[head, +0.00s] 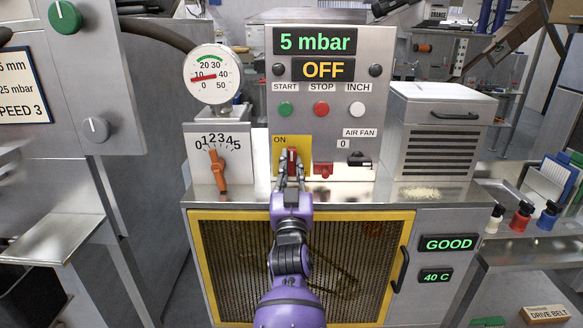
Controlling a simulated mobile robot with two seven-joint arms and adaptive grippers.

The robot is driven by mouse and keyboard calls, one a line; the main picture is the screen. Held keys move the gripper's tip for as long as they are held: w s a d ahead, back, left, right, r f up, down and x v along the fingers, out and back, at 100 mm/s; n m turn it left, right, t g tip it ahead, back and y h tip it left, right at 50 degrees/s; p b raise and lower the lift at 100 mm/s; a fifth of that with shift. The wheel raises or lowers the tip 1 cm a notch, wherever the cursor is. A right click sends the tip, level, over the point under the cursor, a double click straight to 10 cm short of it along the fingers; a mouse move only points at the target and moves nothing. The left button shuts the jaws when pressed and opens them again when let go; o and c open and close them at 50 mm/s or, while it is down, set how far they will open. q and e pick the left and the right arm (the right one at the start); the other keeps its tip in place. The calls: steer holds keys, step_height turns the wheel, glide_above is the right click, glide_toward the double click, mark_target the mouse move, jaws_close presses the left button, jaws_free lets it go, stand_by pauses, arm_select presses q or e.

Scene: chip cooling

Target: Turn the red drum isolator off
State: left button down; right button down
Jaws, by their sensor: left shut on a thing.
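The red drum isolator handle (292,157) is on a yellow plate (305,144) at the lower left of the grey control panel. The handle stands about upright, below the word ON. My left gripper (291,172) reaches up from below and is shut on the handle, one finger on each side. The fingers and wrist hide the handle's lower part and the bottom of the plate. My right gripper is not in view.
The display (323,69) reads OFF, with 5 mbar above. Right of the isolator are a small red part (323,170) and the black AIR FAN switch (359,159). An orange-brown lever (218,170) on a numbered dial stands left. Crumbs (419,192) lie on the ledge.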

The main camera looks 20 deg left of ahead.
arm_select(q)
steer(key=shift+f, duration=0.1)
stand_by(0.3)
steer(key=c, duration=1.7)
jaws_free()
steer(key=shift+v, duration=3.75)
